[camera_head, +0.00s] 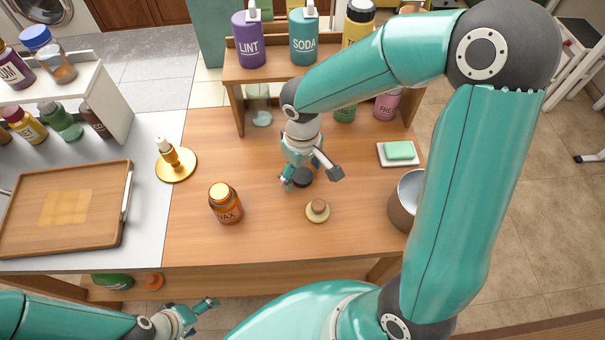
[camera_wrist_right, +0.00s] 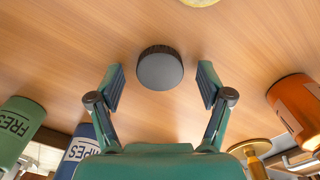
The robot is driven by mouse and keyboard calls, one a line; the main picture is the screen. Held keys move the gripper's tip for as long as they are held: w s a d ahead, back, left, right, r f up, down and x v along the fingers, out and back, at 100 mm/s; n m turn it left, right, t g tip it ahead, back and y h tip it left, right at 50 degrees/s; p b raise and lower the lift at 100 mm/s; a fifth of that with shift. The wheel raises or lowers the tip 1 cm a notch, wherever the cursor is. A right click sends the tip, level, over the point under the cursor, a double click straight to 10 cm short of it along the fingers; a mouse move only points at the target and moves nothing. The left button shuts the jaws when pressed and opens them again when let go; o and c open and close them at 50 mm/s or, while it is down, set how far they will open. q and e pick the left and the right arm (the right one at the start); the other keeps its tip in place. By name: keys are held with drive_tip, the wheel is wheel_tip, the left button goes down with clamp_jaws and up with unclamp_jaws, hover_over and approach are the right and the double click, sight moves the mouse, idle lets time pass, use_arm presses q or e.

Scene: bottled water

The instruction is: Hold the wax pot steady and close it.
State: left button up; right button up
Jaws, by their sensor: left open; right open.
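The wax pot (camera_head: 226,203) is an amber jar with a WAX label, upright on the wooden table left of centre, with a pale golden top. A black round lid (camera_head: 301,178) lies flat on the table to its right. My right gripper (camera_head: 311,178) is open above the lid. In the right wrist view the lid (camera_wrist_right: 160,68) shows between and slightly ahead of the open fingers (camera_wrist_right: 162,86), apart from both. The pot (camera_wrist_right: 296,106) is at the right edge there. My left gripper (camera_head: 205,316) is open and empty, low in front of the table edge.
A round wooden-knobbed item (camera_head: 318,210) sits near the lid. A brass pump dispenser (camera_head: 171,158) stands behind the pot. A metal pot (camera_head: 407,198) and a soap dish (camera_head: 401,154) are at right. A bottle shelf (camera_head: 240,75) stands at the back.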

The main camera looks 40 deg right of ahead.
sight(302, 175)
idle(0.3)
drive_tip(key=c, duration=0.8)
wheel_tip(302, 175, up, 20)
drive_tip(key=p, duration=0.1)
drive_tip(key=shift+p, duration=0.4)
idle(0.4)
